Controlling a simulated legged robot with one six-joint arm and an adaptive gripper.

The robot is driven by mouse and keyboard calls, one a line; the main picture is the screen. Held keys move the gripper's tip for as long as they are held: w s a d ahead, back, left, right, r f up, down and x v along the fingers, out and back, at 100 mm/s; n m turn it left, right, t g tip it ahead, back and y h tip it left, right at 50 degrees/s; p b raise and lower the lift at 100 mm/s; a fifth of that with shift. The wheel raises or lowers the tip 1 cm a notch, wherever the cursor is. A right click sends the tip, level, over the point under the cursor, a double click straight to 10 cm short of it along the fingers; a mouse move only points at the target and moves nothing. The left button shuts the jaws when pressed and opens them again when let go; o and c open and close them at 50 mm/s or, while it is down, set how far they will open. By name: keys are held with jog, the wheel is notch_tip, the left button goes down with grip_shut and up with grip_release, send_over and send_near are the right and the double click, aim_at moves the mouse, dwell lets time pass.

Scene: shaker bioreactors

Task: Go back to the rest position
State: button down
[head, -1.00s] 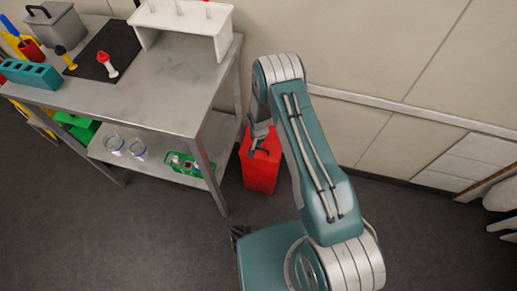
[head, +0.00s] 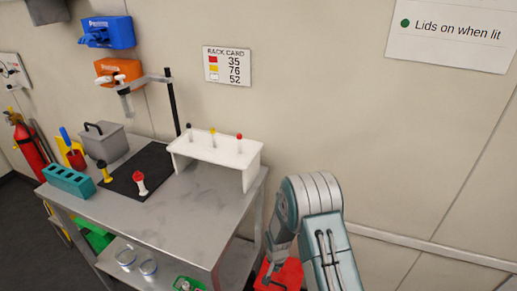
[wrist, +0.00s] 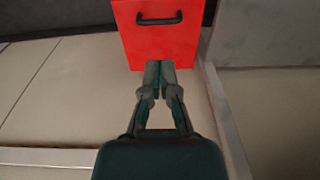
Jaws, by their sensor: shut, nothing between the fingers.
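My gripper (wrist: 159,72) is shut and empty in the wrist view, its fingertips together. Beyond the fingertips in that view is a red box (wrist: 160,45) with a dark handle; I cannot tell how far apart they are. In the head view my arm is folded beside the right end of the steel bench, and the gripper's fingers are at the lower edge over the red box (head: 290,275), partly hidden by the arm.
The steel bench (head: 190,225) holds a white rack (head: 225,152), a black mat (head: 155,160), a teal block (head: 68,181) and a grey box (head: 104,142). A stand with a clamp (head: 172,100) rises behind. Blank wall (head: 330,120) lies right of the bench.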

jog(key=s+d+r+n+t, duration=0.1)
jog(key=s+d+r, duration=0.1)
jog(key=r, duration=1.3)
jog(key=s+d+r+n+t, duration=0.1)
jog(key=s+d+r, duration=0.1)
jog(key=r, duration=1.2)
jog(key=s+d+r+n+t, duration=0.1)
jog(key=s+r, duration=0.6)
jog(key=s, duration=0.4)
jog(key=s+d+r+n+t, duration=0.1)
jog(key=s+d+r, duration=0.1)
jog(key=s+r, duration=0.6)
jog(key=s, duration=0.3)
jog(key=shift+s+d+n+t, duration=0.2)
jog(key=shift+s+n+t, duration=0.05)
jog(key=shift+n+t, duration=0.05)
